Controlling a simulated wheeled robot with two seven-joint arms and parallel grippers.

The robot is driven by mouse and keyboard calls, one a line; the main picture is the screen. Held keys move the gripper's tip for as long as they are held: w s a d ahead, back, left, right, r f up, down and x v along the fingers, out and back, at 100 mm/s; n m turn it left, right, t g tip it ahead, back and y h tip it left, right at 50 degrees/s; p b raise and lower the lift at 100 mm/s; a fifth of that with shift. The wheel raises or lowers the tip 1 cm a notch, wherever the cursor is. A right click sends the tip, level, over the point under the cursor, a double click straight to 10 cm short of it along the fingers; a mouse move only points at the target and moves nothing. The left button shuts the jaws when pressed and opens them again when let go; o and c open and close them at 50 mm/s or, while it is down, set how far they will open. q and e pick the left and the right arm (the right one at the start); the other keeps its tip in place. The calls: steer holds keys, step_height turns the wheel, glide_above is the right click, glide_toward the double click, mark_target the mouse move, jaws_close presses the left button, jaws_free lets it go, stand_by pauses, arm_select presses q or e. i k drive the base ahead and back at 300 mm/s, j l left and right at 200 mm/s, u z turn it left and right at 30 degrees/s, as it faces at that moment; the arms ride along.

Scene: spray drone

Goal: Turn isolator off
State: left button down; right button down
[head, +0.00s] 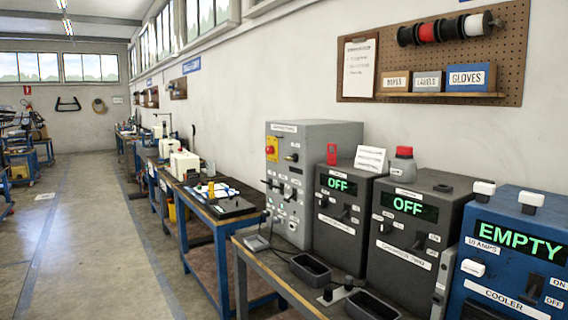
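A tall grey cabinet (318,140) stands on the near bench, towards the wall. On its front, upper left, is a red and yellow switch (271,149), which looks like the isolator; its on or off position is too small to read. No gripper or arm of mine shows in the head view.
Right of the cabinet are two dark units with green OFF displays (338,184) (408,205) and a blue cooler unit (510,260) reading EMPTY. Black trays (311,268) lie on the near bench (262,277). Another cluttered bench (205,215) stands beyond. The floor (90,240) at left is clear.

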mark_target(269, 150)
steer(key=i+j, duration=0.2)
steer(key=i, duration=0.35)
steer(key=i+j+z, duration=0.1)
steer(key=i, duration=0.4)
steer(key=i+j, duration=0.25)
steer(key=i, duration=0.3)
steer(key=i+j+z, duration=0.1)
steer(key=i+j, duration=0.15)
steer(key=i, duration=0.25)
